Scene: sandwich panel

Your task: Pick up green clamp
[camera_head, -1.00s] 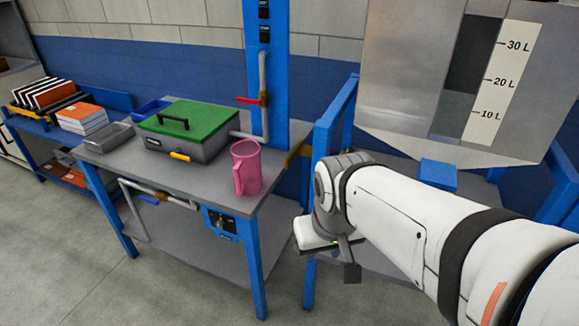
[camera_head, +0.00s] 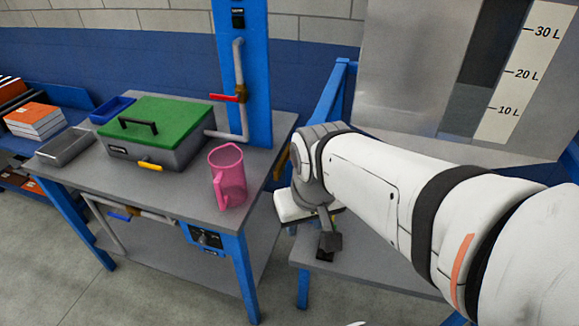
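I see no green clamp in this view. The only green thing is the lid (camera_head: 160,120) of a grey box on the left table; it is shut, with a black handle on top and a yellow latch (camera_head: 149,166) at the front. My gripper (camera_head: 326,248) is at the end of my white arm, low over the right-hand grey table. Only its dark end shows, and whether its fingers are open or shut cannot be made out. My arm hides part of that table.
A pink jug (camera_head: 229,178) stands near the right edge of the left table (camera_head: 180,190). A grey metal tray (camera_head: 66,147) and a blue bin (camera_head: 112,108) are beside the box. A blue post with pipe and red valve (camera_head: 228,98) rises behind. A graduated tank (camera_head: 420,75) is right.

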